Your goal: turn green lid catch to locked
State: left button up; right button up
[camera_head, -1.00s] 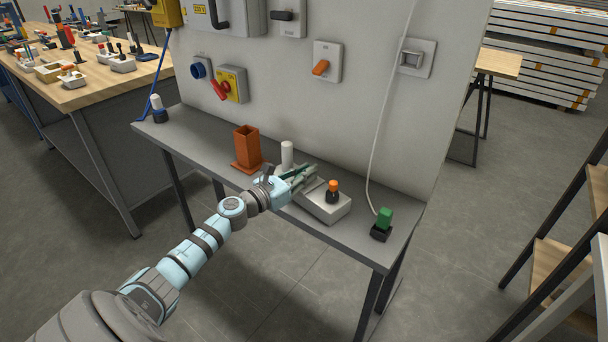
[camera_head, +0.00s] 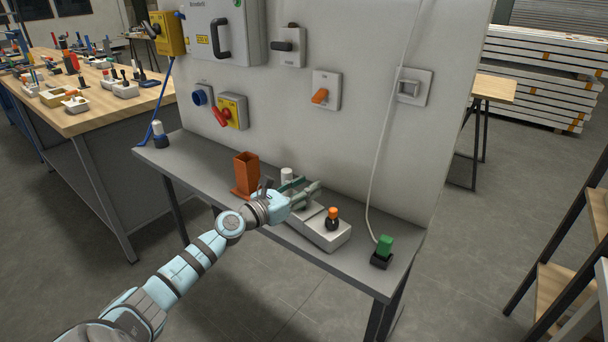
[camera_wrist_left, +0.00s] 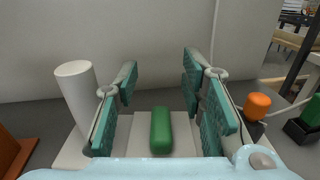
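The green lid catch (camera_wrist_left: 161,130) is an upright rounded green bar on a pale box in the left wrist view. It stands between and a little beyond the two teal-padded fingers of my left gripper (camera_wrist_left: 160,88), which are open with a gap on both sides. In the head view my left gripper (camera_head: 303,188) is over the left part of the light grey box (camera_head: 322,234) on the bench. It hides the catch there. My right gripper is in neither view.
A white cylinder (camera_wrist_left: 82,92) stands left of the catch, and an orange-topped knob (camera_head: 332,215) stands to its right. An orange-brown square holder (camera_head: 246,172) is further left. A green block (camera_head: 384,244) in a black base sits near the bench's right end. The wall panel rises behind.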

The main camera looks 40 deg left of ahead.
pick_arm(q)
notch_tip(320, 180, up, 6)
jog(key=shift+r, duration=0.1)
dwell(0.4)
